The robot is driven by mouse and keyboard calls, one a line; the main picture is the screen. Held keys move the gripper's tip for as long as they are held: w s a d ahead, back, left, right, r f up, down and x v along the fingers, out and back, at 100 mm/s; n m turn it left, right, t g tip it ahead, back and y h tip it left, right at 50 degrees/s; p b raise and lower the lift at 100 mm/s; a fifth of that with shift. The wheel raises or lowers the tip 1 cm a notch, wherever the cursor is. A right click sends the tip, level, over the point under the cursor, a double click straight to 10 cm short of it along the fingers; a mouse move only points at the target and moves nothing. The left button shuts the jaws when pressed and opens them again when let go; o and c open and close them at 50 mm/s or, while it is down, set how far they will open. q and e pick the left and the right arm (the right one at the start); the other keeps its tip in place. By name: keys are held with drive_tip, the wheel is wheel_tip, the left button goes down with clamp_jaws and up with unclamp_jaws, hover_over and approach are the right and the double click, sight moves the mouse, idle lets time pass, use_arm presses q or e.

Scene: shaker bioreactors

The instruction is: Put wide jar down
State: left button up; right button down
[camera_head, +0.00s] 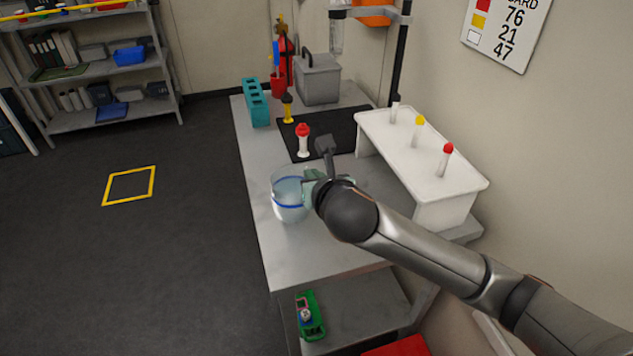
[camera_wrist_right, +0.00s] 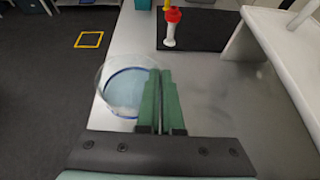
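The wide jar (camera_head: 287,207) is clear with a blue band and pale blue contents. It is upright over the grey bench near its left edge in the head view. I cannot tell whether its base touches the bench. My right gripper (camera_head: 309,187) is at the jar's right side. In the right wrist view the green fingers of this gripper (camera_wrist_right: 160,76) are close together at the rim of the jar (camera_wrist_right: 126,92), apparently pinching its wall. The lower part of the jar is partly hidden by the fingers there. My left gripper is not in view.
A black mat (camera_head: 335,140) lies behind, with a red-capped tube (camera_head: 303,140) near its left edge. A white rack (camera_head: 425,150) with several capped tubes stands right. A teal rack (camera_head: 256,102) and grey box (camera_head: 318,80) stand at the back. Bare bench (camera_head: 325,255) lies in front.

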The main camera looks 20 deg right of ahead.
idle(0.4)
drive_tip(key=c, duration=1.1)
unclamp_jaws()
drive_tip(key=shift+f, duration=0.15)
drive_tip(key=p+v, duration=0.1)
drive_tip(key=v, duration=1.1)
drive_tip(key=shift+s, duration=0.1)
